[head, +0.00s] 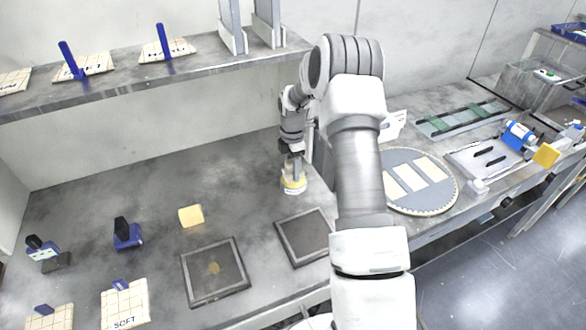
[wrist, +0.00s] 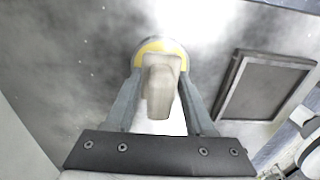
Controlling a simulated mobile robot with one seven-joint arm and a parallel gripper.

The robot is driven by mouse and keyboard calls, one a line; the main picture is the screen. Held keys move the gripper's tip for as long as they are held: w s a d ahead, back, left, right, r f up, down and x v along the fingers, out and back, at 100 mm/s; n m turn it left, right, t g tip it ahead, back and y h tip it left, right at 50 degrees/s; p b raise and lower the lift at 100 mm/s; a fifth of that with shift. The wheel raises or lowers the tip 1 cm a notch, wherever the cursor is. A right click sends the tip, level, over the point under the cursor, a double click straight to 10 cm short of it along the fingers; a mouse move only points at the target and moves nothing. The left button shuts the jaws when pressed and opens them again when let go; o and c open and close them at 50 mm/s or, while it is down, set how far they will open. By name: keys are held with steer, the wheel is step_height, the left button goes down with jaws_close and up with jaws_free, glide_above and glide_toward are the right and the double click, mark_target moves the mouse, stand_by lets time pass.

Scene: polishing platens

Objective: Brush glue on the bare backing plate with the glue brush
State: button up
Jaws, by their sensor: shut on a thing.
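My gripper (head: 293,165) points down at the back middle of the bench. In the wrist view its two fingers (wrist: 160,78) are closed on the pale handle of the glue brush (wrist: 159,95). The brush end is hidden in or behind a round white-and-yellow pot (head: 293,186), whose yellow rim (wrist: 150,46) shows beyond the handle. I cannot tell whether the bristles are inside it. A dark square framed plate (head: 302,237), plain on top, lies in front of the pot and also shows in the wrist view (wrist: 262,90). A second framed plate (head: 205,285) to its left has a tan spot at its centre.
A yellow block (head: 191,216) and a blue-and-black tool (head: 127,234) lie to the left. Pale tiles (head: 125,305) are at front left. A shelf (head: 180,72) runs above the back. A round platen (head: 440,190) stands right of my arm. Bench around the pot is clear.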

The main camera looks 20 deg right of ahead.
steer(key=shift+f+b, duration=0.35)
steer(key=shift+f, duration=0.15)
stand_by(1.3)
steer(key=shift+r+p, duration=2)
steer(key=shift+r, duration=1.55)
